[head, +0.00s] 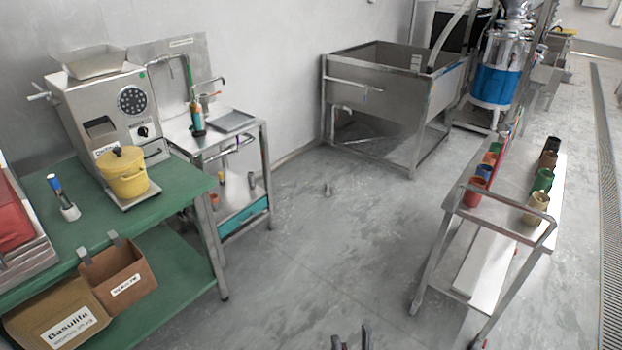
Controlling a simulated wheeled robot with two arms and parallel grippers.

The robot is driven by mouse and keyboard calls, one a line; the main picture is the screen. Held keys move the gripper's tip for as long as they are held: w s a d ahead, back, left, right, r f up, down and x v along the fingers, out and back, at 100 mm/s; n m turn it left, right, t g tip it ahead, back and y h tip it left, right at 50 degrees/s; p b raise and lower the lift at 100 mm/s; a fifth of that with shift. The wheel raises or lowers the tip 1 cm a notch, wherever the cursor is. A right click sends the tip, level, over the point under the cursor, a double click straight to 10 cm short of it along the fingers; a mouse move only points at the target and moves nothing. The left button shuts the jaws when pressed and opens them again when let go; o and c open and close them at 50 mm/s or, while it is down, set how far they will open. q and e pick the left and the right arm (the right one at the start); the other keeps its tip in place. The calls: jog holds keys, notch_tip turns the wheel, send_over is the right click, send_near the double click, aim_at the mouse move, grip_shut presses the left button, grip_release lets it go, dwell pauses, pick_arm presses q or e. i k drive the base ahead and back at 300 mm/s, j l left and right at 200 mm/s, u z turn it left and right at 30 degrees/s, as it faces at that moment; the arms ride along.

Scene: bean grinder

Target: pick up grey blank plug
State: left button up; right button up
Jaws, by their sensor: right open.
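The rest of that gripper is out of the picture. My left gripper is not in view.
A green table (87,212) with a grinder (112,105) stands at left, beside a small steel stand (262,158). A steel trolley (510,205) with several coloured cups stands at right. The floor (310,255) between them is clear.

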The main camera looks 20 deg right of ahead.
aim_at(251, 176)
jog(key=z, duration=0.15)
jog(key=i+l, duration=0.15)
jog(key=i, duration=0.3)
jog(key=i+l, duration=0.15)
jog(key=i, duration=0.3)
jog(key=i+l, duration=0.1)
jog(key=i, duration=0.35)
jog(key=i+l+u, duration=0.2)
jog(key=i+l, duration=0.15)
jog(key=i, duration=0.4)
jog(key=i+l+u, duration=0.25)
jog(key=i+l, duration=0.25)
jog(key=i, duration=0.25)
jog(key=i+l+u, duration=0.2)
jog(key=i+l, duration=0.4)
jog(key=i+u, duration=0.15)
jog(key=u, duration=0.4)
